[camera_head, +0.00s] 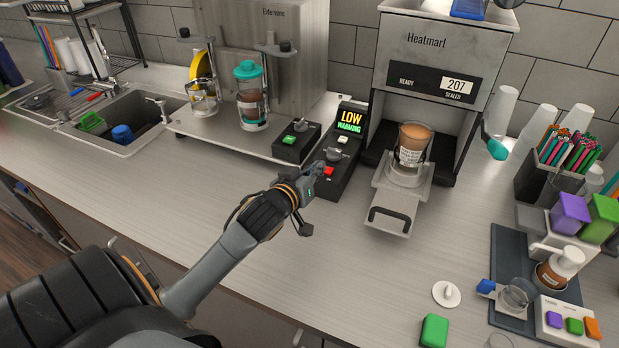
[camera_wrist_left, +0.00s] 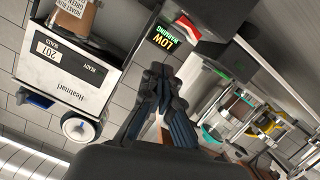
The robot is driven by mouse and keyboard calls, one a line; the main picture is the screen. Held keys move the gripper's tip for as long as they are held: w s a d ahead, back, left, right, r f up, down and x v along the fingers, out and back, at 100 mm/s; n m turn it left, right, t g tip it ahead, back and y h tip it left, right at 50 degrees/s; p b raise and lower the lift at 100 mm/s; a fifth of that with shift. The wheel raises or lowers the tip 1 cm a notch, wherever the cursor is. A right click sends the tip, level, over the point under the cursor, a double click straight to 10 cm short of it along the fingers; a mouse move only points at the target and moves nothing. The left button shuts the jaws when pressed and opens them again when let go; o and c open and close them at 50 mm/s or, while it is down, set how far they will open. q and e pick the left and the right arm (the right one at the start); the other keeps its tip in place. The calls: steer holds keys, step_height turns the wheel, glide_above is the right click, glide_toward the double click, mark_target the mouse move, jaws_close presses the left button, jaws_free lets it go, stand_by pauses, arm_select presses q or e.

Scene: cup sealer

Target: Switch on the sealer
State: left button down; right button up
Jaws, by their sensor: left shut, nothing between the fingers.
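The sealer (camera_head: 423,41), marked Heatmarl, stands at the back right with a display reading READY and 207 SEALED. A filled cup (camera_head: 415,139) sits in its pulled-out tray (camera_head: 393,209). Beside it is a black control box (camera_head: 343,182) with a lit display (camera_head: 350,121) reading LOW WARMING, a white button, a dark knob and a red switch (camera_head: 328,171). The red switch also shows in the wrist view (camera_wrist_left: 186,24). My left gripper (camera_head: 314,182) is shut and empty, close to the red switch; contact cannot be told. My right gripper is out of view.
A second machine with a green-button box (camera_head: 296,143) stands just left. A sink (camera_head: 125,120) is at far left. A mat (camera_head: 508,262) with a jar, a pump bottle and colored blocks lies at right. The counter front is mostly clear.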

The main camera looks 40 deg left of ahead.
arm_select(q)
steer(key=v, duration=0.3)
steer(key=shift+s+d+r, duration=0.15)
steer(key=shift+s, duration=0.1)
stand_by(0.5)
